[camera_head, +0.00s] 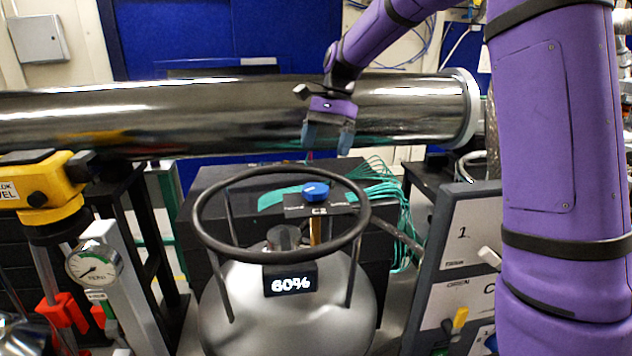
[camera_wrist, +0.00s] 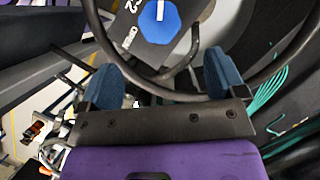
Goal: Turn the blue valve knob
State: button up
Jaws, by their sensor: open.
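The blue valve knob (camera_head: 315,191) sits on top of a brass stem above a silver tank, inside the tank's dark ring guard (camera_head: 366,215). In the wrist view the knob (camera_wrist: 159,21) is a blue disc with a white mark, on a dark plate. My gripper (camera_head: 328,138) is above the ring and in front of the steel pipe, its two blue-grey fingers pointing down. In the wrist view the fingers of my gripper (camera_wrist: 160,80) are spread apart with nothing between them. The knob lies beyond the fingertips, not touching them.
The silver tank (camera_head: 285,325) carries a 60% display (camera_head: 290,283). A large steel pipe (camera_head: 220,110) runs behind. A yellow device (camera_head: 50,190) and a gauge (camera_head: 93,263) stand left. A grey cabinet (camera_head: 455,270) stands right, and teal cables (camera_head: 385,190) hang behind the ring.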

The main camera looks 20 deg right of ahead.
aim_at(315, 187)
jog(key=x, duration=0.9)
jog(key=shift+a+f, duration=0.1)
jog(key=shift+f, duration=0.2)
jog(key=shift+c, duration=0.2)
jog(key=c, duration=0.9)
